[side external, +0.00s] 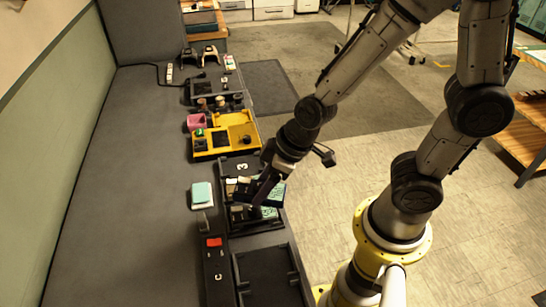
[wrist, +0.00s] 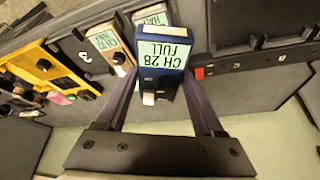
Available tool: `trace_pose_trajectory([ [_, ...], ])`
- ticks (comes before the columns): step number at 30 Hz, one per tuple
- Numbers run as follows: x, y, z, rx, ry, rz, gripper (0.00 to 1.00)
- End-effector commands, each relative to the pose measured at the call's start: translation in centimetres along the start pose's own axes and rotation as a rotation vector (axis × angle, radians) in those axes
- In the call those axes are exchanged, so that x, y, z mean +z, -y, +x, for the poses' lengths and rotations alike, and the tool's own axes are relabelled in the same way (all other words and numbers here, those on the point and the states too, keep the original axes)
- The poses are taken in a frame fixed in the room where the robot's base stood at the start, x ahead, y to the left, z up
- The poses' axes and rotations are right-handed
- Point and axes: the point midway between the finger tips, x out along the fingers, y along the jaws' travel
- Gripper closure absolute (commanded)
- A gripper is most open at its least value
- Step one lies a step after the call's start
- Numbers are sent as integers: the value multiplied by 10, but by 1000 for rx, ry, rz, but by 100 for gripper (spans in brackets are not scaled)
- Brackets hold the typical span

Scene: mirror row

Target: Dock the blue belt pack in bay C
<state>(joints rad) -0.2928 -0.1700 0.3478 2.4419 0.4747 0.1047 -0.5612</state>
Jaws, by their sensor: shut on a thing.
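The blue belt pack (wrist: 172,62) is in the wrist view, between my two fingers, with a pale screen reading "CH 28 FULL" upside down. My gripper (wrist: 162,88) is shut on its sides. In the side view my gripper (side external: 259,193) is over the tray marked 3 (side external: 228,222), among packs with pale green screens, and partly hides them. I cannot tell how far the blue pack is above the tray. The bay marked C (side external: 270,278) is a dark, empty recess nearer the camera in the side view.
Cream packs (wrist: 106,42) stand beside the blue one, one screen reading "HALF". A red piece (side external: 213,242) sits on the strip by bay C. A teal-topped block (side external: 202,194) lies left of the trays. A yellow tray (side external: 225,136) is farther back.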

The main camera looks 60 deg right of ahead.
Motion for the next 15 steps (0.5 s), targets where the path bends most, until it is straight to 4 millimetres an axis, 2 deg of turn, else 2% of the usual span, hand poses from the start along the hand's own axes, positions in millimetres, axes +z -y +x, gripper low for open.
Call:
trace_pose_trajectory([
  [1,2,18,2,-18,2,-41,96],
  [6,14,64,4,-74,12,-178,96],
  [12,28,102,4,-130,34,-313,96],
  [15,32,112,3,-144,37,-347,96],
])
